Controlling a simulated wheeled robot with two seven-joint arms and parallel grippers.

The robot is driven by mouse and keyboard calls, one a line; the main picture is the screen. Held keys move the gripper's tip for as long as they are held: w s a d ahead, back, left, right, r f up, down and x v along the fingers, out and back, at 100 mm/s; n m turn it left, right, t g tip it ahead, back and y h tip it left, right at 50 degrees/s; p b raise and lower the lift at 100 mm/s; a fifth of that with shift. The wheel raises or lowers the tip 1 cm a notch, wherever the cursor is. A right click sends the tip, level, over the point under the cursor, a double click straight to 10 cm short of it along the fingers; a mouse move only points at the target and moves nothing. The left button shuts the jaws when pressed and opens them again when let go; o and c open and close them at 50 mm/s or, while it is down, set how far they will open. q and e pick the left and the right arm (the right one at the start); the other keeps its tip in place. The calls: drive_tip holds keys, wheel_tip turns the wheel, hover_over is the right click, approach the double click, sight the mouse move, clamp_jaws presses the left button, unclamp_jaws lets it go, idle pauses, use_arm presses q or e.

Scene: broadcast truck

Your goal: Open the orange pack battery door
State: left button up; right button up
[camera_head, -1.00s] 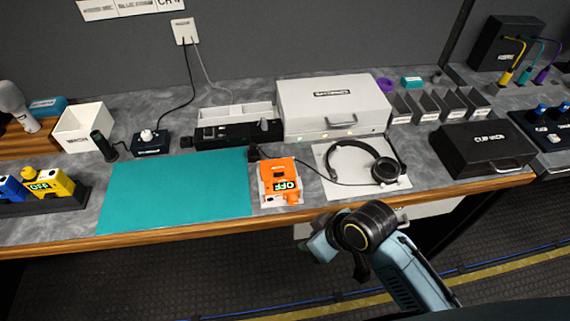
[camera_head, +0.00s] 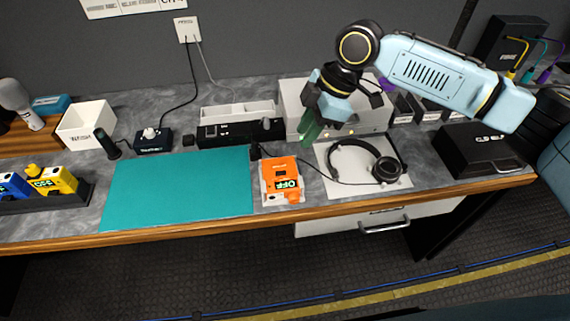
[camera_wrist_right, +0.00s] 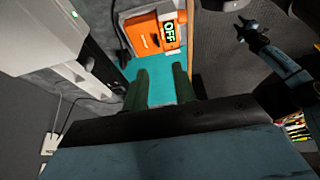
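The orange pack (camera_head: 281,178) lies on a small light base on the desk, just right of the teal mat, with a display reading OFF. It also shows in the right wrist view (camera_wrist_right: 150,34), beyond the fingertips. I cannot make out whether its battery door is shut. My right gripper (camera_head: 310,130) is raised above the desk, up and right of the pack, in front of the white case. In the right wrist view its two green fingers (camera_wrist_right: 160,88) stand apart with nothing between them.
The teal mat (camera_head: 178,188) is bare. Headphones (camera_head: 366,162) lie on a white sheet right of the pack, their cable running near it. The white case (camera_head: 290,100) stands behind. A blue and yellow pack row stands at left (camera_head: 52,182).

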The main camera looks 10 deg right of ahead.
sight(282, 171)
drive_tip(key=x, duration=1.2)
drive_tip(key=shift+w+a+f, duration=0.1)
drive_tip(key=shift+w+f, duration=0.2)
drive_tip(key=shift+f, duration=0.05)
clamp_jaws()
